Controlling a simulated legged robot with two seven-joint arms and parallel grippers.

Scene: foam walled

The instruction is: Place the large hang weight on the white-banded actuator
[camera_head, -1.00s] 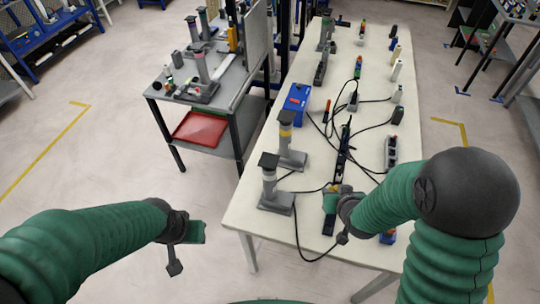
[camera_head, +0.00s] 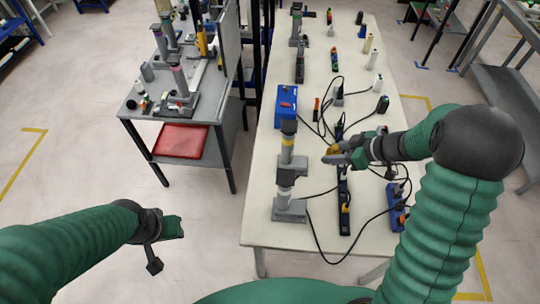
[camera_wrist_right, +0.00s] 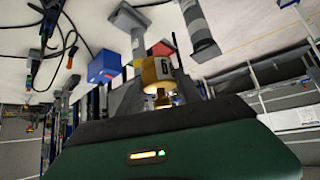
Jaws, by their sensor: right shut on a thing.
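The large hang weight (camera_head: 333,153) is a brass-coloured cylinder in my right gripper (camera_head: 345,150). In the right wrist view the weight (camera_wrist_right: 158,73) shows a dark mark on its side, between the jaws. The white-banded actuator (camera_head: 285,194) looks to be the front grey post at the table's left edge, upright with a dark head. My right gripper holds the weight to the right of the posts, apart from them. Behind that post stands a similar post with a yellow band (camera_head: 288,142). My left gripper (camera_head: 172,228) is empty, left of the table; its jaw gap is unclear.
A blue box (camera_head: 286,103) stands behind the posts. A black power strip (camera_head: 344,205) and loose cables lie on the white table (camera_head: 270,233), with a blue device (camera_head: 395,205) at right. A grey side bench (camera_head: 200,108) stands at left.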

